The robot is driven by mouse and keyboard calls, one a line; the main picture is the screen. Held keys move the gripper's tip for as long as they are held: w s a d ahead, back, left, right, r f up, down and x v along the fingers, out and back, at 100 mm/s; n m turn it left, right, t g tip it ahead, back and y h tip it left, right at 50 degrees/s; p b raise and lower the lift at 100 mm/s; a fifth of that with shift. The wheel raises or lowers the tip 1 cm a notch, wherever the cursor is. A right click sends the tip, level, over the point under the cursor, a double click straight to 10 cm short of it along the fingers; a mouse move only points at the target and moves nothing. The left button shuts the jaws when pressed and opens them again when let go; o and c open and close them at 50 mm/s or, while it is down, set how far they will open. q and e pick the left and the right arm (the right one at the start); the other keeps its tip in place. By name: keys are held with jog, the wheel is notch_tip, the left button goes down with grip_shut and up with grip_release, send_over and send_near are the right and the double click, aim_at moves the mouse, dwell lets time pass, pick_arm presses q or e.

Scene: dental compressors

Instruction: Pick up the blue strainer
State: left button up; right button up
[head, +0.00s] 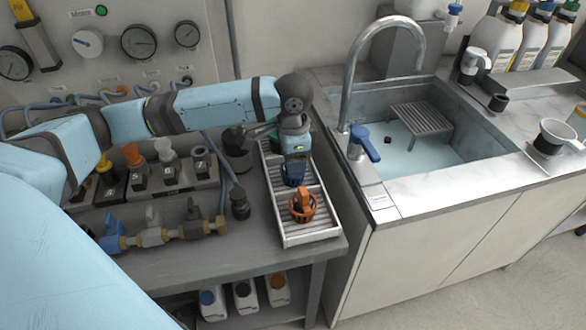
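The blue strainer (293,176) is a small dark-blue basket in the white ribbed tray (318,239). An orange strainer (302,207) with an upright handle sits in front of it in the same tray. My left gripper (294,157) points down right over the blue strainer and hides its top. Its fingers are too small and dark to show whether they are open or closed on the strainer. My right gripper is out of view.
The tray lies on a grey bench (262,256) beside a sink counter with a tall faucet (349,95) and blue lever (364,143). Left of the tray are a dark cup (238,158), a dark fitting (239,204) and a valve assembly (152,236).

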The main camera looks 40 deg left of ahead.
pick_arm(q)
jog(key=c, duration=0.9)
jog(key=shift+r, duration=0.15)
